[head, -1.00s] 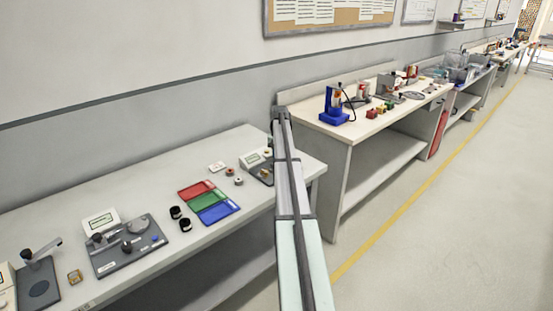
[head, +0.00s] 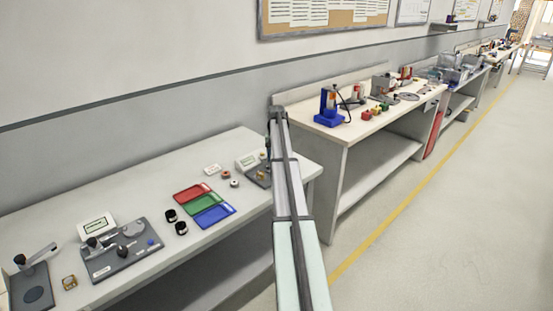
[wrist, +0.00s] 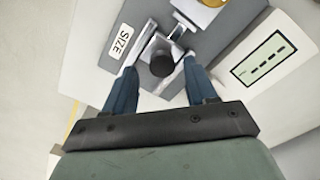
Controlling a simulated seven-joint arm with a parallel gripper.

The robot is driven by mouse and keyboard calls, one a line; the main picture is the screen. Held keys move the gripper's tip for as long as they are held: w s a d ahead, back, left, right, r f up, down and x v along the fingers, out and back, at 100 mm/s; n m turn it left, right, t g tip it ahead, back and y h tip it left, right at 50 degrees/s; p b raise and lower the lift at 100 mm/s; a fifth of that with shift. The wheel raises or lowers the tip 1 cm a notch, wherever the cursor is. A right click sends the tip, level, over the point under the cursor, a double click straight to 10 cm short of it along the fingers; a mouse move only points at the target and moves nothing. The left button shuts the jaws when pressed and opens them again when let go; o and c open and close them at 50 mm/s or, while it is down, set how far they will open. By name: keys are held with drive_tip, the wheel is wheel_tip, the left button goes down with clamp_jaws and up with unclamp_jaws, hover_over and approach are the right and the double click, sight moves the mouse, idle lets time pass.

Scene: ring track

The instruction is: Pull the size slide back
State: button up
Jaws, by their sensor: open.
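The size gauge is a dark grey device with a white SIZE label (wrist: 121,41) in the wrist view. Its black round knob (wrist: 162,64) sits on a light slide plate, below a bright metal rod. My gripper (wrist: 160,70) is open, with one blue finger on each side of the knob. I cannot tell whether either finger touches it. A display box (wrist: 271,62) showing dashes stands to the right; this box also shows in the head view (head: 248,161). There my arm hides part of the gauge.
A tray with red, green and blue sections (head: 203,205) lies left of the gauge on the grey bench. Small rings (head: 226,174) and a white block (head: 212,169) are nearby. Another device with a display (head: 97,226) stands farther left. A second bench (head: 330,132) is behind my arm.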

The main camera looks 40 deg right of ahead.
wheel_tip(320, 180, up, 13)
idle(0.4)
idle(0.5)
